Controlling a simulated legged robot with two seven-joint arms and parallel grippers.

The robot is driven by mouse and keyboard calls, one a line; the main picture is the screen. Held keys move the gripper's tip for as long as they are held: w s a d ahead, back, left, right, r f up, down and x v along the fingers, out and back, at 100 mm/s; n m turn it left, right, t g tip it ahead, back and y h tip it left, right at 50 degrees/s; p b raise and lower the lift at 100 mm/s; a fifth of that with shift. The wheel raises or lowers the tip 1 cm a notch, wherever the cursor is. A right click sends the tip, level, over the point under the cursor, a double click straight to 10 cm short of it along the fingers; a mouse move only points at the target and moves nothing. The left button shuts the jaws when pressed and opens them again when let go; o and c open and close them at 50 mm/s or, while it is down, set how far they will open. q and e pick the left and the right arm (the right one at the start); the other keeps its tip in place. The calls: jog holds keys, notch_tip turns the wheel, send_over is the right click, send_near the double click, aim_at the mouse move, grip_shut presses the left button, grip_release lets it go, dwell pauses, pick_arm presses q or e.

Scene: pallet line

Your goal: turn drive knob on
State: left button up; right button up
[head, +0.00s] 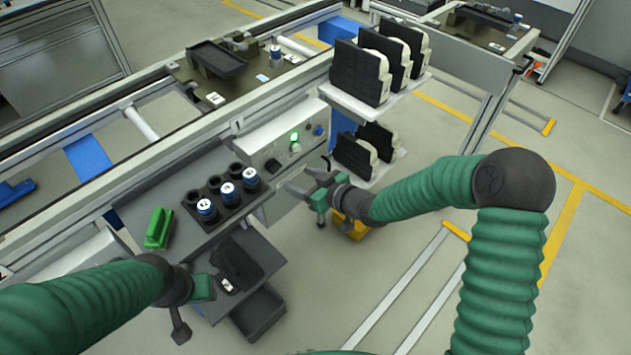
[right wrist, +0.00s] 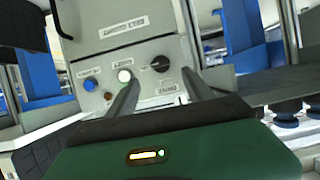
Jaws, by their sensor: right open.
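The control panel (head: 285,150) is a light box on the side of the line frame. Its black knob (head: 272,165) is left of a lit green button (head: 294,137) and a blue button (head: 318,130). My right gripper (head: 303,183) is open and empty in front of the panel. In the right wrist view the black knob (right wrist: 160,64) appears between the two spread fingers (right wrist: 160,82), with a gap before it. Its bar lies roughly sideways; I cannot read its setting. My left gripper (head: 182,318) is low at left, its jaws unclear.
A shelf left of the panel holds a dark tray (head: 222,205) with several cups and a green block (head: 159,228). A rack (head: 365,102) of black and white parts stands right of the panel. A yellow object (head: 350,228) is below my right gripper.

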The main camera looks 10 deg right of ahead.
jog(key=v, duration=0.6)
jog(key=shift+s+p, duration=0.15)
jog(key=shift+p, duration=0.3)
jog(key=shift+d, duration=0.15)
